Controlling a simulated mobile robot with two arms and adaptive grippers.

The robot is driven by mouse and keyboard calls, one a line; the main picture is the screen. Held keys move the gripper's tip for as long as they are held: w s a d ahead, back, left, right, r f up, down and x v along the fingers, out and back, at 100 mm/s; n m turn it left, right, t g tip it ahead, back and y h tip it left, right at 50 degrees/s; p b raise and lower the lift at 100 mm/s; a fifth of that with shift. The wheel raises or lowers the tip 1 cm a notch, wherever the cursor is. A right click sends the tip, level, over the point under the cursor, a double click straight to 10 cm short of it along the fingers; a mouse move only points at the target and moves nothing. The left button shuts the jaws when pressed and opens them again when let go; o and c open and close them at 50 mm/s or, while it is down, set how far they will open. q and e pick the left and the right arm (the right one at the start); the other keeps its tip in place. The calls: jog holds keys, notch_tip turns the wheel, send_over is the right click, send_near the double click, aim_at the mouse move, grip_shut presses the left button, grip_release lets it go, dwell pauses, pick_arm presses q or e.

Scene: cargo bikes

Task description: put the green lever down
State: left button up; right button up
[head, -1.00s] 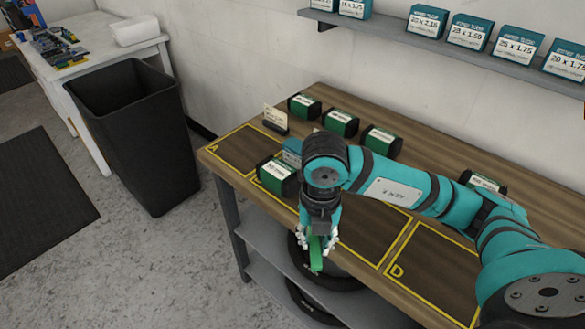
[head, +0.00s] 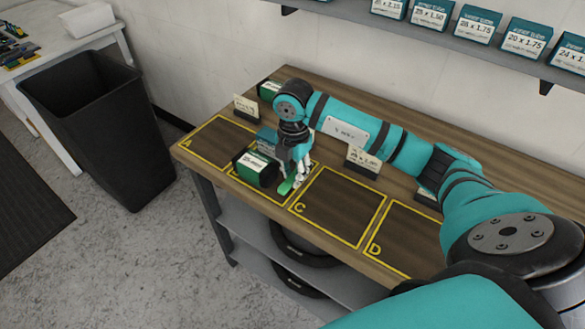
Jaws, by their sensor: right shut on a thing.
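The green lever (head: 286,187) shows at the fingertips of my right gripper (head: 296,181). The gripper points down and is shut on it. The lever is at the front of the wooden workbench, near the line between the second yellow square from the left and square C (head: 338,207). I cannot tell whether the lever touches the bench top. Part of it is hidden by the fingers. My left gripper is not in view.
A green-and-black box (head: 255,170) lies just left of the gripper, with a teal box (head: 267,139) behind it. Squares A (head: 217,141), C and D (head: 400,240) look empty. A card (head: 363,162) stands behind C. A black bin (head: 100,140) stands left.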

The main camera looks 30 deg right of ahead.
aim_at(293, 174)
jog(key=shift+w+d+f, duration=0.1)
jog(key=shift+w+d, duration=0.3)
jog(key=shift+w, duration=0.25)
jog(key=shift+w+d+f, duration=0.1)
jog(key=shift+w+d, duration=0.25)
jog(key=shift+w, duration=0.25)
notch_tip(293, 174, down, 3)
jog(key=shift+f+p, duration=0.1)
jog(key=shift+p, duration=0.85)
jog(key=shift+f, duration=0.1)
jog(key=shift+f, duration=0.2)
jog(key=o, duration=0.6)
jog(key=shift+r, duration=0.1)
